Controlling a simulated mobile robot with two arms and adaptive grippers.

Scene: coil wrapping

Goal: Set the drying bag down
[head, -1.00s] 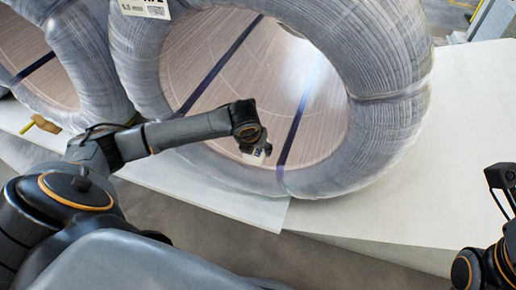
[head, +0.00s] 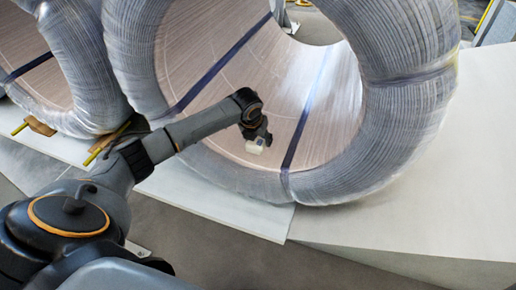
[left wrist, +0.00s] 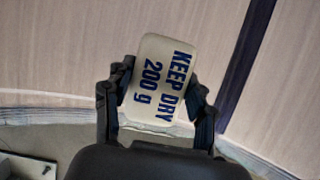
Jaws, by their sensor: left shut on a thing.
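The drying bag (left wrist: 157,78) is a small whitish pouch with dark blue print, "KEEP DRY 200 g". In the left wrist view it sits between the two fingers of my left gripper (left wrist: 158,90), which is shut on it. In the head view the bag (head: 254,148) is small and pale below my left gripper (head: 260,138). The gripper is in front of the opening of the large wrapped coil (head: 408,110), near the lower inside of its ring. I cannot tell whether the bag touches the coil. My right gripper is not in view.
A second wrapped coil (head: 88,75) stands at the left, close beside the first. Dark blue straps (head: 305,115) cross the coil. A pale platform (head: 470,185) lies under and right of the coil, its right part bare. A yellow-handled tool (head: 98,156) lies near the second coil.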

